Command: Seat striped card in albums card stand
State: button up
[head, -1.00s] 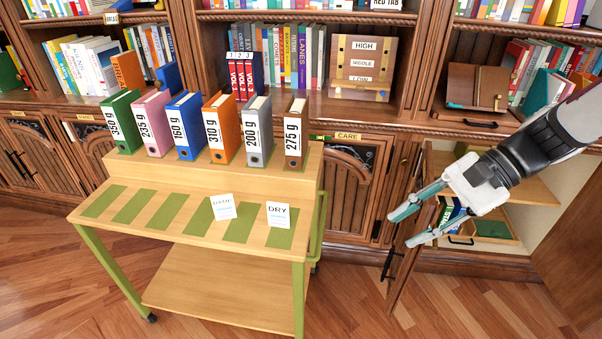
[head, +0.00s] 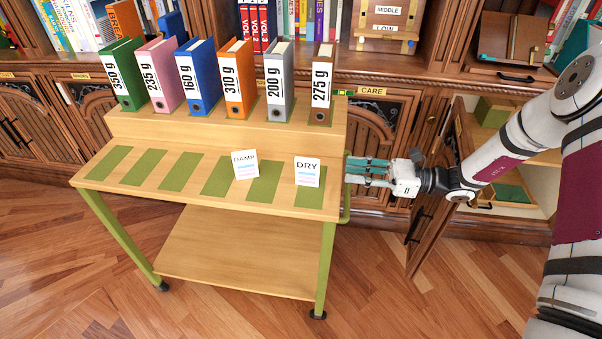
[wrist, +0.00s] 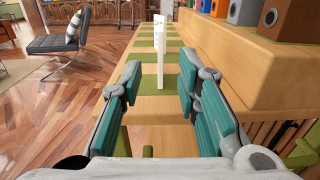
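Two white cards stand on the cart's lower top: one reads DAMP (head: 245,165), the other DRY (head: 308,171). Both carry thin cyan and pink lines; I cannot tell which one is the striped card. No stand labelled albums can be made out. My gripper (head: 366,172) is at the cart's right edge, pointing left toward the DRY card, apart from it. In the wrist view my gripper (wrist: 160,105) is open and empty, its teal fingers spread to either side of the nearer white card (wrist: 160,65), which stands edge-on ahead.
The wooden cart (head: 150,205) has green patches on its lower top and several labelled binders on its raised step, including a brown 275 g binder (head: 321,85). A green rail (head: 345,195) edges its right side. An open cabinet door (head: 432,225) stands at right. Floor in front is clear.

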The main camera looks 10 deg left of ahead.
aim_at(307, 184)
jog(key=a, duration=0.6)
jog(key=shift+w, duration=0.1)
jog(key=shift+w+a+r+b, duration=0.15)
jog(key=shift+a+b, duration=0.2)
jog(key=shift+a, duration=1.15)
jog(key=shift+w+a+r+b, duration=0.15)
jog(key=shift+a+b, duration=0.2)
jog(key=shift+a, duration=1.15)
jog(key=shift+f, duration=0.1)
grip_shut()
